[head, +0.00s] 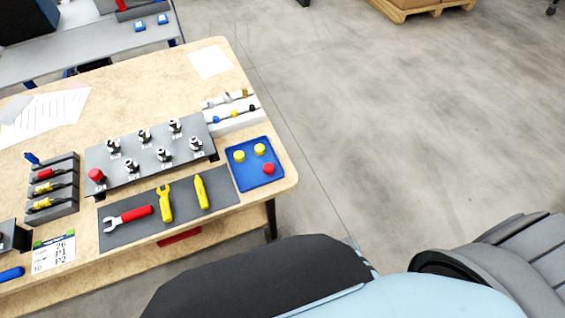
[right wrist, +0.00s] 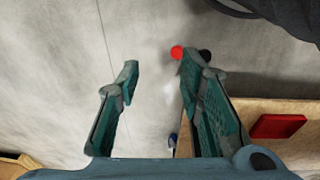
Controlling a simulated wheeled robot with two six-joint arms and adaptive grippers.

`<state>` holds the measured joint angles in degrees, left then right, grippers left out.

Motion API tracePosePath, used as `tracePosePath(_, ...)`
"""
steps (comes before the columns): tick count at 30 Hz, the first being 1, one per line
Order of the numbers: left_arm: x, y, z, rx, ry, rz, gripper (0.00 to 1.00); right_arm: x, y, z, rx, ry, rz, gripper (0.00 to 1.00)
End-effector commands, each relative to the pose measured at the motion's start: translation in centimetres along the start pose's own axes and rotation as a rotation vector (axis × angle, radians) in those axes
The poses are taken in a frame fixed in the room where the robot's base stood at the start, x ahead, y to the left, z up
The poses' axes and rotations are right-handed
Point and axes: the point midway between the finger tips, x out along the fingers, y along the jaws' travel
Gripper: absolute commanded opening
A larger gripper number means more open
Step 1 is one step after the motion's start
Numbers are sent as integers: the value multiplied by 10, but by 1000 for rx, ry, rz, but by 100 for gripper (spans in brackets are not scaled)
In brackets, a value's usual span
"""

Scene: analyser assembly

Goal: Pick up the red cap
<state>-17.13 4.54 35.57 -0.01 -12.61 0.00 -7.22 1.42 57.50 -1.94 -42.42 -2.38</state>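A red cap (head: 268,168) lies in the blue tray (head: 238,178) at the right end of the table, with two yellow caps (head: 260,149) beside it. Another red cap (head: 96,175) sits at the left end of the grey fitting plate (head: 118,188). My right gripper (right wrist: 158,78) shows in the right wrist view; its fingers are apart with nothing between them. It is over the floor, beside a wooden edge. A small round red thing (right wrist: 177,52) shows near its right fingertip; I cannot tell what it is. My left gripper is not in view.
A dark mat (head: 142,229) holds a red wrench (head: 134,215) and yellow tools. A grey rack (head: 62,208) with red and yellow items stands at left. A white rack (head: 236,122) stands behind the tray. The floor right of the table (head: 283,195) is clear.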

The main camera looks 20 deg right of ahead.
Motion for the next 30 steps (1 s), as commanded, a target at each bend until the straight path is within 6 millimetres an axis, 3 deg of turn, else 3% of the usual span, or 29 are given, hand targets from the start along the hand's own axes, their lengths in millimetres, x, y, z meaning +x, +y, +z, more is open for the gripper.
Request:
tracePosePath(1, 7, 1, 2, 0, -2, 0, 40, -22, -5, -61, -7, 35, -6, 34)
tracePosePath(3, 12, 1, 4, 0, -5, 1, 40, -74, -10, -132, -21, 52, -12, 34)
tracePosePath(6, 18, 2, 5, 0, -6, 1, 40, -156, -19, -206, -42, 58, -30, 34)
tracePosePath(10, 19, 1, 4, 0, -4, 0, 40, -233, -39, -272, -100, 32, -63, 34)
tracePosePath(12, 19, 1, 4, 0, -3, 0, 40, -265, -49, -296, -137, 15, -73, 34)
tracePosePath(15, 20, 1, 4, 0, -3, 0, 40, -295, -58, -315, -175, 0, -79, 34)
tracePosePath(18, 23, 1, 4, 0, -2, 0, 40, -293, -62, -319, -188, -11, -81, 34)
tracePosePath(24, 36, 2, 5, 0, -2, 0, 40, -238, -66, -318, -188, -12, -80, 34)
tracePosePath(30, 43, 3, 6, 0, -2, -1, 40, -208, -69, -317, -186, -9, -81, 34)
